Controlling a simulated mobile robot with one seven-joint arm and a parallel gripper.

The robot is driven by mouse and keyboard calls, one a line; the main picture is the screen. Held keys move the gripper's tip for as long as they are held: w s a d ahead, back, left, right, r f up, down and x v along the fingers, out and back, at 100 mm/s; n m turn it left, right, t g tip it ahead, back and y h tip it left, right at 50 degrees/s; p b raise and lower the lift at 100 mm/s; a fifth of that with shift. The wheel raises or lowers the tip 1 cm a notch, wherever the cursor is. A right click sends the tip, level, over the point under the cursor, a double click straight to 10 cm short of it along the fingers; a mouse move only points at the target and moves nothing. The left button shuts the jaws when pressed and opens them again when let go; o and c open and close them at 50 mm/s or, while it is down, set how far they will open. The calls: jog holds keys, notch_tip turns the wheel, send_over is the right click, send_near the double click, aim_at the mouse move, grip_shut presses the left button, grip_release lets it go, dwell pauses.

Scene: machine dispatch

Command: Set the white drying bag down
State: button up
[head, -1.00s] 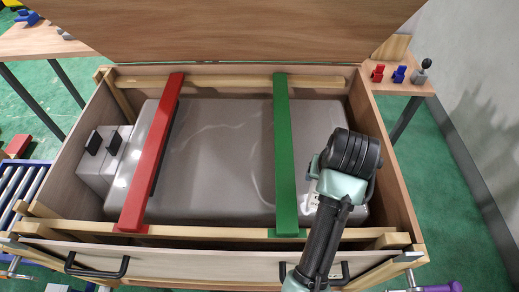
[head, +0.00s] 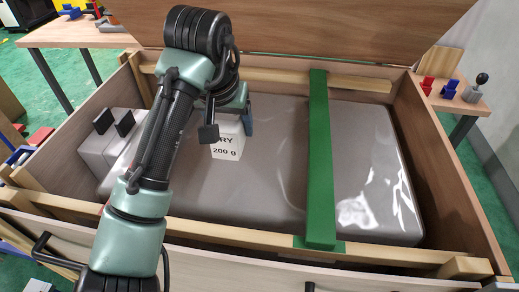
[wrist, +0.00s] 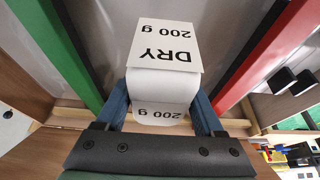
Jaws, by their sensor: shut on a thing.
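The white drying bag (head: 227,147), printed "DRY 200 g", is between the fingers of my gripper (wrist: 162,98). The wrist view shows a blue finger against each side of the bag (wrist: 165,55). In the head view the bag is over the grey machine cover (head: 265,185), left of the green bar (head: 318,160). I cannot tell whether its underside touches the cover. In the wrist view the bag lies between the green bar (wrist: 62,50) and the red bar (wrist: 272,45). My arm hides most of the red bar in the head view.
The wooden crate (head: 440,170) surrounds the grey machine, with its lid (head: 300,30) raised behind. A side table at right holds red and blue pieces (head: 449,89). The cover right of the green bar is clear.

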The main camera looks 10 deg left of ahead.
aim_at(221, 130)
notch_tip(221, 130, down, 10)
jog(key=shift+a+r+b, duration=0.1)
jog(key=shift+b, duration=0.2)
dwell(0.3)
jog(key=o, duration=1.6)
jog(key=p+v, duration=0.1)
jog(key=v, duration=1.1)
jog(key=shift+s, duration=0.1)
